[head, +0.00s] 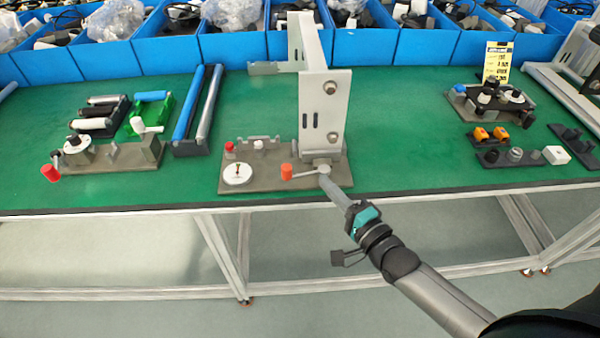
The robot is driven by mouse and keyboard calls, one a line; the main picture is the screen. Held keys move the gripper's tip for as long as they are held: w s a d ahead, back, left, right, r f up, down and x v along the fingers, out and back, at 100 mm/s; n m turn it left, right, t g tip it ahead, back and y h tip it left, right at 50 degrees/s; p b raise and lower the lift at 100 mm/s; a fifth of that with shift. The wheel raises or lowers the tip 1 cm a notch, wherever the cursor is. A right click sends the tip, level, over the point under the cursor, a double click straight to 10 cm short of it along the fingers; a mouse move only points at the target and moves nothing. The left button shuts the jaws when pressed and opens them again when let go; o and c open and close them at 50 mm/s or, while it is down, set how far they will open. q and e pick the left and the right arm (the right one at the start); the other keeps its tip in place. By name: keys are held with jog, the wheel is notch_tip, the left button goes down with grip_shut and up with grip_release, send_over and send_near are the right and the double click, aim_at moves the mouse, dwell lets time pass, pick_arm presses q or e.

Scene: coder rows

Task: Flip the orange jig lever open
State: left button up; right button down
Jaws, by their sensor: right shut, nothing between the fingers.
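An orange knob (286,171) sits on the end of a thin grey lever (304,174) at the front of the middle jig. The lever points left and lies low, near level, towards a pivot at the jig's front right. The jig has a flat grey base (270,184) and a tall grey upright plate (326,112). My right gripper (323,178) reaches in from the lower right, with its shut, empty fingertips at the lever's pivot end. I cannot tell whether they touch it. My left gripper is out of view.
A second jig (105,158) with an orange-red knob stands at left, near black and green roller trays. Small fixtures (515,157) and a yellow card (496,62) are at right. Blue bins (230,48) line the back. Green table surface (405,140) is clear right of the middle jig.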

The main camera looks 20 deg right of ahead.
aim_at(297, 176)
jog(key=b+x, duration=0.2)
jog(key=x, duration=0.8)
jog(key=s+a, duration=0.2)
jog(key=shift+s+p, duration=0.35)
jog(key=shift+p, duration=0.05)
jog(key=shift+s+a, duration=0.25)
jog(key=shift+s, duration=0.05)
jog(key=shift+s+a+n+y+p, duration=0.1)
jog(key=shift+s+n+y+p, duration=0.2)
jog(key=shift+s+n+y, duration=0.15)
jog(key=shift+s+y+p, duration=0.35)
jog(key=shift+p, duration=0.05)
jog(key=shift+a+f, duration=0.1)
jog(key=shift+s, duration=0.1)
